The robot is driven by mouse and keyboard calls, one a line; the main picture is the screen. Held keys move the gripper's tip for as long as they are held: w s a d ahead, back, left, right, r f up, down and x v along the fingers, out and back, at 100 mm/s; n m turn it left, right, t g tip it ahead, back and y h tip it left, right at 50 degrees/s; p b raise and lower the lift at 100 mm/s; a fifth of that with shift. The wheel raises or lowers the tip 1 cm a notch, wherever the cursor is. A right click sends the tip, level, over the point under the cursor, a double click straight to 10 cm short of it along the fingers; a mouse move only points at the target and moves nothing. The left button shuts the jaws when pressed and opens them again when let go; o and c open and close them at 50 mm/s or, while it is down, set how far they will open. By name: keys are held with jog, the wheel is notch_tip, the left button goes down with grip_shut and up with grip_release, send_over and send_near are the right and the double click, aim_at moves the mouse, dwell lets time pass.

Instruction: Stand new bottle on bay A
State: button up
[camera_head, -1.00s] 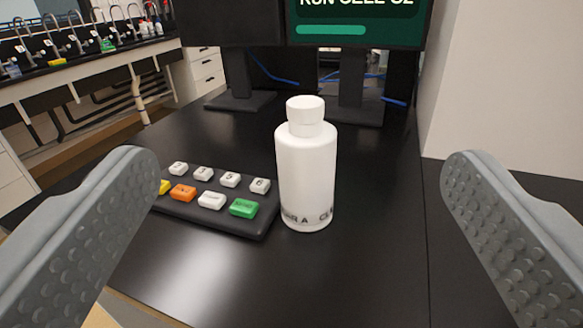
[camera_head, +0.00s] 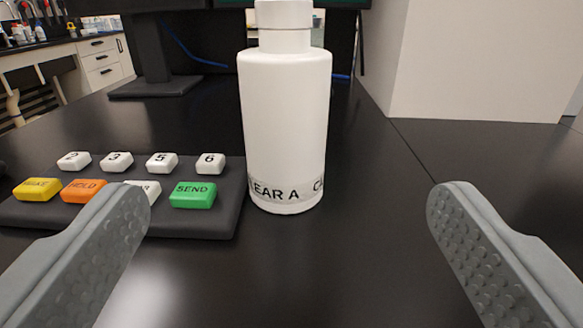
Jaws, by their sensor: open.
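A white bottle (camera_head: 285,120) with a white cap stands upright on the black desk. Printed letters near its base read in part "EAR A". My gripper (camera_head: 290,210) is open and empty, with one finger at the lower left and one at the lower right. The bottle stands ahead of the fingertips, between them in the picture and somewhat left of the middle of the gap. I cannot see anything marked bay A.
A black keypad (camera_head: 225,217) with coloured keys lies close left of the bottle; the left finger overlaps it in view. Monitor stands (camera_head: 152,60) are behind. A pale block or wall (camera_head: 475,70) stands at the back right. The desk (camera_head: 375,190) right of the bottle is clear.

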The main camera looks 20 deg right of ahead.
aim_at(288, 102)
jog(key=x, duration=1.1)
jog(key=shift+w+d+f, duration=0.1)
jog(key=shift+w, duration=0.3)
jog(key=shift+f+x, duration=0.2)
jog(key=shift+x, duration=2.5)
jog(key=c, duration=1.9)
jog(key=shift+o, duration=0.2)
jog(key=shift+r, duration=0.15)
